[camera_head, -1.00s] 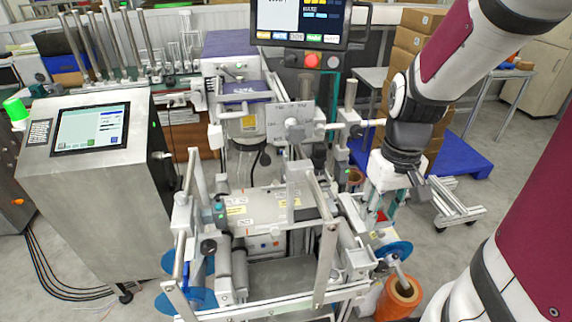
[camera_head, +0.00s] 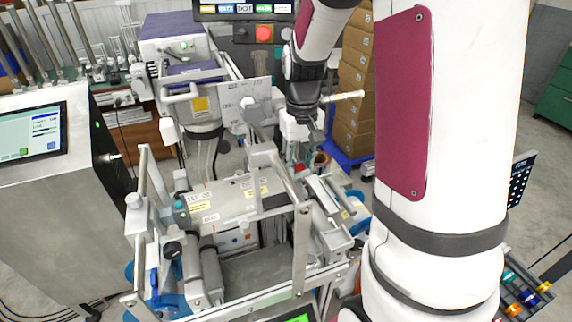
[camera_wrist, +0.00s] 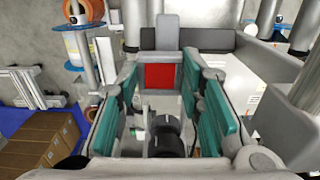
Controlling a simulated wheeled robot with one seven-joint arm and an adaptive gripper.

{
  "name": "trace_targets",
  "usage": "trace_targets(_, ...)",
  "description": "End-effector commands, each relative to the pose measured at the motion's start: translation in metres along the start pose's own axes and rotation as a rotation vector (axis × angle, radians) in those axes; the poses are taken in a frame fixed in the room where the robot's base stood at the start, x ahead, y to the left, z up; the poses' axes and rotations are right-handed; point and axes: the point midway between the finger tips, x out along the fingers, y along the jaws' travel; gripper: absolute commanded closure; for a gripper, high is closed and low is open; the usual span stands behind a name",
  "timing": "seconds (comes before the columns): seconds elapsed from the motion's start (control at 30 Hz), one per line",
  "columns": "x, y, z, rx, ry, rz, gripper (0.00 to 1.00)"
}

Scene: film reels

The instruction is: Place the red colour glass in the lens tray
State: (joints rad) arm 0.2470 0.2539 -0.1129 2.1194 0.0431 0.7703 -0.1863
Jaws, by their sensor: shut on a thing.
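The red colour glass (camera_wrist: 158,76) is a red square in a grey frame with a tab on top. In the wrist view it sits between the teal fingers of my gripper (camera_wrist: 158,70), which is shut on it. A dark rack (camera_head: 520,295) with coloured pieces shows at the lower right, partly behind my arm. I cannot tell whether it is the lens tray.
The film machine (camera_head: 230,200) with rollers and metal bars fills the middle. A steel cabinet with a screen (camera_head: 35,133) stands left. Stacked cartons (camera_head: 352,95) stand behind my gripper. Grey floor (camera_head: 540,120) is open at the right.

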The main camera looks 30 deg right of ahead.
Motion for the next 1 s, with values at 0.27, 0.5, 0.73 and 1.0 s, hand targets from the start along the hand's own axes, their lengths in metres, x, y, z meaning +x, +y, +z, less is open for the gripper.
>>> trace_targets(0.27, 0.004, -0.008, -0.029, -0.001, -0.002, 0.000, 0.87)
trace_targets(0.5, 0.033, -0.008, -0.028, -0.001, -0.003, 0.000, 0.87)
trace_targets(0.73, 0.038, -0.008, -0.029, -0.001, 0.000, 0.000, 0.87)
trace_targets(1.0, 0.041, -0.008, -0.029, -0.001, 0.000, 0.000, 0.59)
